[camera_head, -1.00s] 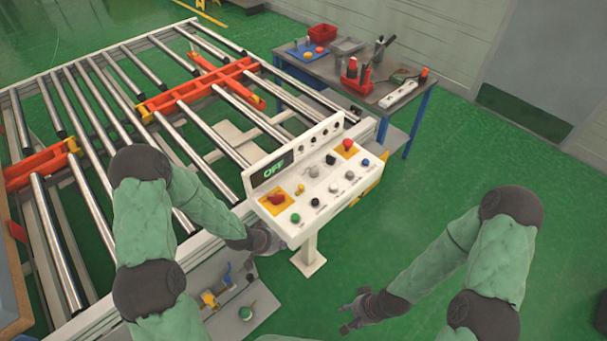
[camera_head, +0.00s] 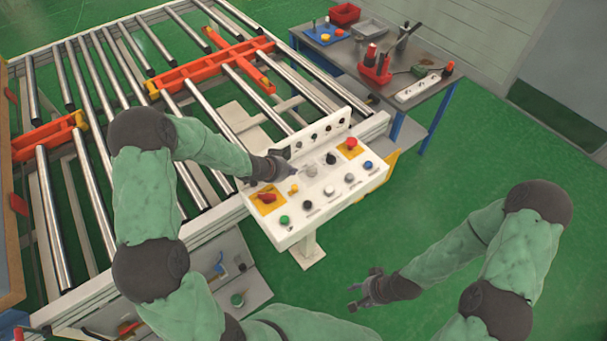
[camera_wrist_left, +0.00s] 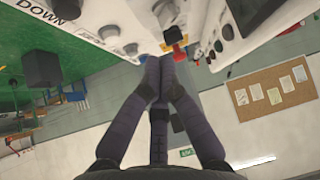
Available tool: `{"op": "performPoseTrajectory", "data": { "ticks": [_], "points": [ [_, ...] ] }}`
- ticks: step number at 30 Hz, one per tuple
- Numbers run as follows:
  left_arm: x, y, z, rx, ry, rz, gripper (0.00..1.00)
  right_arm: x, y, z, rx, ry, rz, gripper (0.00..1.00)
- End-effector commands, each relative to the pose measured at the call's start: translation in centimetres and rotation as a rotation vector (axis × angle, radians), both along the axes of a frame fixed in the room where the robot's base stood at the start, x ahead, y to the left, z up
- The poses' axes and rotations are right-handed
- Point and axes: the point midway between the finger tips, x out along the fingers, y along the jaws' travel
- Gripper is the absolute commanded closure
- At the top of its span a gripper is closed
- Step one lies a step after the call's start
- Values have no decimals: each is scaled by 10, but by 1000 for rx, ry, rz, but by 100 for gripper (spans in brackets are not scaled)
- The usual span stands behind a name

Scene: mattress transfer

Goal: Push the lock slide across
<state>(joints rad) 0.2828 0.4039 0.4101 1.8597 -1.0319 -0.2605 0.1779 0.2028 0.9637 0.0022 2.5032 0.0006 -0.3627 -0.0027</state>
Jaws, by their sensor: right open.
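The white control panel (camera_head: 320,195) stands on a post and carries several knobs and buttons. A small yellow control (camera_head: 293,188) sits beside the red switch (camera_head: 266,198) on its yellow plate; I cannot tell for sure which part is the lock slide. My left gripper (camera_head: 283,165) is over the panel's upper left part, in front of the display, which it hides. In the left wrist view its fingers (camera_wrist_left: 160,62) are together, with nothing visibly held, close to the panel face (camera_wrist_left: 120,30). Whether they touch is unclear. My right gripper (camera_head: 362,290) is open and empty over the green floor.
The roller conveyor (camera_head: 215,115) with orange-red frames lies behind and left of the panel. A work table (camera_head: 425,98) with tools and a red bin stands at the back right. The red button (camera_head: 351,142) is at the panel's right end. Floor to the right is clear.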

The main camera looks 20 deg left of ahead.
Motion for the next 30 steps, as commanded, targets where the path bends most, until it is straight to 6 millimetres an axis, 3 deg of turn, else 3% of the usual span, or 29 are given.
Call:
{"op": "performPoseTrajectory", "data": {
  "ticks": [11, 30],
  "points": [
    [2, -2, -4, -1, 2, 1, 100, 0, 0, -1, 0, 1, 0, 51],
    [58, -33, -74, -1, 3, 1, 100, 0, 0, -13, 0, 1, 0, 51]
  ]
}}
